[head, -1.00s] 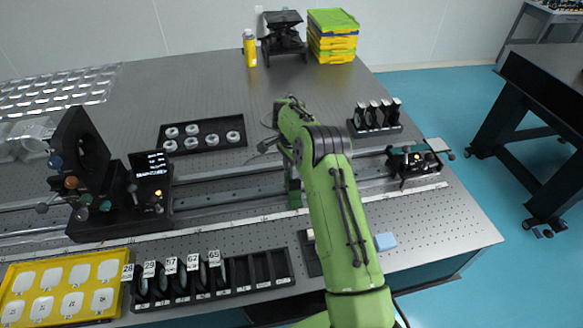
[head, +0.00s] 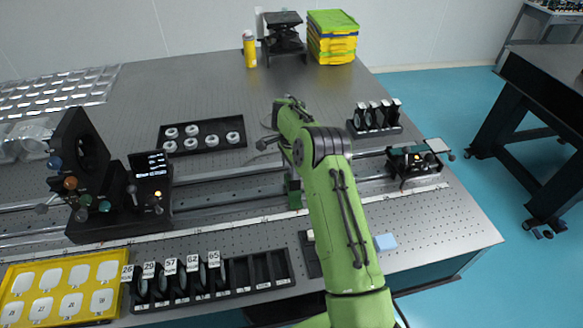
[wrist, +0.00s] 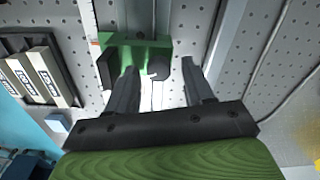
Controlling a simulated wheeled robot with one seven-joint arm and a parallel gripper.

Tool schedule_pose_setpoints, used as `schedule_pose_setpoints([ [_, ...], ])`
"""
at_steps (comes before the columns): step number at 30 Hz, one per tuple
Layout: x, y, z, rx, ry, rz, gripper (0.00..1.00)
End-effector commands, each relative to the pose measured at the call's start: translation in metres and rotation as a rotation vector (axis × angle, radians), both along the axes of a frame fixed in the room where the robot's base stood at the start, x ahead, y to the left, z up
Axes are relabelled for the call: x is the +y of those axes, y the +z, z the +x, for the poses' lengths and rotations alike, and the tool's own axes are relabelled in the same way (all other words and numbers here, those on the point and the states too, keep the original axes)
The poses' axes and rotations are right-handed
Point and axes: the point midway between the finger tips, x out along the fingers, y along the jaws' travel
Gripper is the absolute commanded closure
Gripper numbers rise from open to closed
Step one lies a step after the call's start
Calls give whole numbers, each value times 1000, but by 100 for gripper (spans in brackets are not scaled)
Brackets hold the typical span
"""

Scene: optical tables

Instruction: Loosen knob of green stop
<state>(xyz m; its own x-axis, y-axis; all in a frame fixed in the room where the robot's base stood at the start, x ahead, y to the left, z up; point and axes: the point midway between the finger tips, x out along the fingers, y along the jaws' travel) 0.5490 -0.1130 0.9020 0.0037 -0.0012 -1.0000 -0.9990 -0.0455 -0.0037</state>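The green stop (head: 294,193) sits on the rail (head: 240,193) in the head view, partly hidden by my green arm. My gripper (wrist: 160,75) is open, with one dark finger to each side of the knob. The knob appears between the fingertips, nearer the left one. I cannot tell whether either finger touches it. In the head view my arm hides most of the gripper.
A lens rack (head: 220,287) and a yellow tray (head: 65,290) stand along the front. A mount with a small screen (head: 150,165) is on the rail's left; another device (head: 415,162) is on its right. A black tray with white rings (head: 202,134) lies behind the rail.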

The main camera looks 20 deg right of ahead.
Motion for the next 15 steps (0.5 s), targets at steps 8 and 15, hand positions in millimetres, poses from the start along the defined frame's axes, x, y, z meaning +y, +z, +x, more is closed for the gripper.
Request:
schedule_pose_setpoints([
  [8, 0, 0, -1, 2, 1, 1, 46],
  [15, 1, 47, 1, -2, 1, -1, 46],
])
